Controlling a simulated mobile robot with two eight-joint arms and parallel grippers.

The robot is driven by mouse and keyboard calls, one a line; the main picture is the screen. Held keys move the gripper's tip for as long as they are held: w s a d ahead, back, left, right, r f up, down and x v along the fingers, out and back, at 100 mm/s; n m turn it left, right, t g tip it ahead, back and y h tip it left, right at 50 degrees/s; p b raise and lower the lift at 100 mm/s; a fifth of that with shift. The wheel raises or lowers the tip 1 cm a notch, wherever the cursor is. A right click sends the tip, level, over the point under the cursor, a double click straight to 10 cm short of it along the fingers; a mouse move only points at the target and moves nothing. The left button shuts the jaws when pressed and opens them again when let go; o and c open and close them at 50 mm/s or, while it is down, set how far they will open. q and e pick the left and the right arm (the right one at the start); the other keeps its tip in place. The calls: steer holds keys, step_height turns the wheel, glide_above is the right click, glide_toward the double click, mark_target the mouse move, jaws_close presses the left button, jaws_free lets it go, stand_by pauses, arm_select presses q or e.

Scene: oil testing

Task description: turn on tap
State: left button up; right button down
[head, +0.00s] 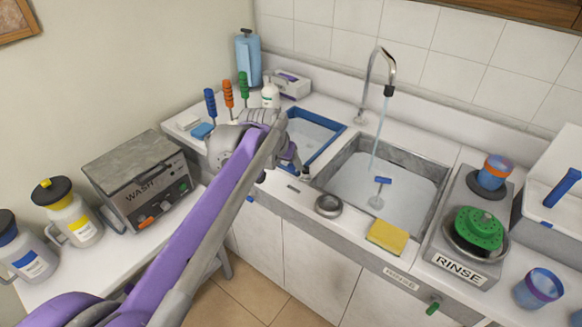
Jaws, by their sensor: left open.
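The tap (374,67) is a tall curved metal spout with a dark tip at the back of the counter. A thin bluish stream of water (378,135) falls from its tip into the metal sink (330,182). My left arm reaches in from the lower left, and my left gripper (298,170) is open near the sink's left edge, beside the blue-rimmed basin. It is well apart from the tap's spout. Its jaws are small and partly hidden by the arm, and I see nothing held in them. A blue-topped piece (380,188) stands in the sink. My right gripper is not in view.
The blue-rimmed basin (334,137) lies left of the sink. A round metal piece (328,206) and a yellow sponge (387,237) are on the front edge. The RINSE unit (455,267) stands right, the WASH box (143,178) left. A green knob (434,308) is on the front panel.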

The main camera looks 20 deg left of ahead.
arm_select(q)
steer(key=shift+v, duration=1.3)
steer(key=shift+w, duration=0.1)
steer(key=s+f, duration=0.4)
steer(key=s, duration=0.6)
steer(key=s+d+f+p, duration=0.1)
steer(key=s+f, duration=0.4)
steer(key=s, duration=0.5)
steer(key=s+f+g+p, duration=0.1)
steer(key=s+f, duration=0.3)
steer(key=s, duration=0.6)
steer(key=shift+d+f+n+y, duration=0.2)
steer(key=shift+f+n+y, duration=0.2)
steer(key=shift+w, duration=0.1)
steer(key=shift+c, duration=0.3)
